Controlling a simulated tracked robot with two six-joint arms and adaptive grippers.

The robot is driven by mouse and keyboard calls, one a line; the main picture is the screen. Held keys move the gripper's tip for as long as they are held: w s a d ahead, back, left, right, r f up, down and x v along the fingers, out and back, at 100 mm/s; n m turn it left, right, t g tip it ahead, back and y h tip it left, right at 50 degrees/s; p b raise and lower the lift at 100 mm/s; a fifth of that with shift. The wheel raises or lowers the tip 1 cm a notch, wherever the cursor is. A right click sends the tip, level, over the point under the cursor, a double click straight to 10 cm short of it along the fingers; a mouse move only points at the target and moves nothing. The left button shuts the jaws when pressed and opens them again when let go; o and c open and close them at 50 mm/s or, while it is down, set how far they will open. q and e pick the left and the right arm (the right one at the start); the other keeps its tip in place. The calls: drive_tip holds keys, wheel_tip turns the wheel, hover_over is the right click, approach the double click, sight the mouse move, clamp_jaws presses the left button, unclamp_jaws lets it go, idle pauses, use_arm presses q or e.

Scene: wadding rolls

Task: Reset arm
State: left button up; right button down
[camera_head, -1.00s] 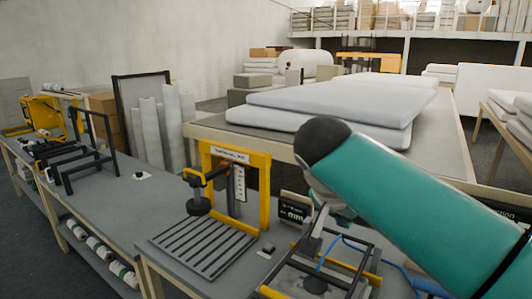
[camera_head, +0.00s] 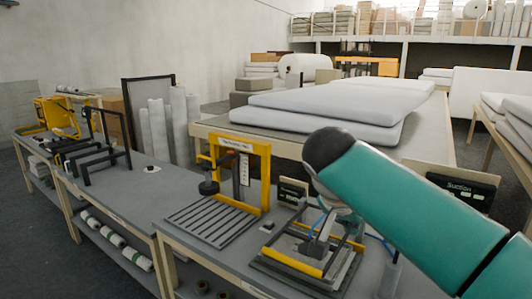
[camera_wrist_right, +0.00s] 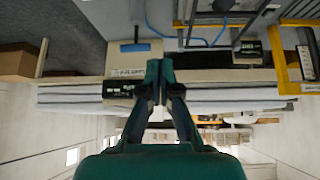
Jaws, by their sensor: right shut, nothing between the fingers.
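My right arm (camera_head: 420,215) comes in from the right in the head view, bent at its dark elbow cap. Its wrist hangs beside the low yellow-and-grey frame fixture (camera_head: 300,258), and the arm partly hides the gripper there. In the right wrist view my right gripper (camera_wrist_right: 160,78) has its dark fingers together with nothing between them. That view is upside down. My left gripper is not in view.
A yellow press frame (camera_head: 262,165) with a slatted base (camera_head: 215,222) stands left of the fixture. A black display (camera_head: 292,190) is behind it. White pads (camera_head: 330,105) lie on the large table. Black stands (camera_head: 95,155) are farther left.

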drive_tip(key=d+f+g, duration=0.2)
drive_tip(key=d+f, duration=0.2)
drive_tip(key=f, duration=0.5)
drive_tip(key=d+f+g, duration=0.3)
drive_tip(key=f, duration=0.6)
drive_tip(key=s+f+n+g+y, duration=0.1)
drive_tip(key=s+f, duration=0.2)
drive_tip(key=f, duration=0.6)
drive_tip(key=s+f+g+y, duration=0.1)
drive_tip(key=s+f+g, duration=0.15)
drive_tip(key=f, duration=0.55)
drive_tip(key=s+a+f+n+y, duration=0.1)
drive_tip(key=s+a+f+y, duration=0.4)
drive_tip(key=s+f, duration=0.55)
drive_tip(key=s+a+f+n+y, duration=0.1)
drive_tip(key=s+a+f+y, duration=0.1)
drive_tip(key=s+a+f, duration=0.8)
drive_tip(key=d+t, duration=0.1)
drive_tip(key=w+d+r+n+t, duration=0.1)
drive_tip(key=d+r+n+t, duration=0.1)
drive_tip(key=d, duration=0.1)
drive_tip(key=shift+w+d+t, duration=0.1)
drive_tip(key=shift+w+t, duration=0.05)
drive_tip(key=shift+t, duration=0.1)
drive_tip(key=c, duration=1.9)
unclamp_jaws()
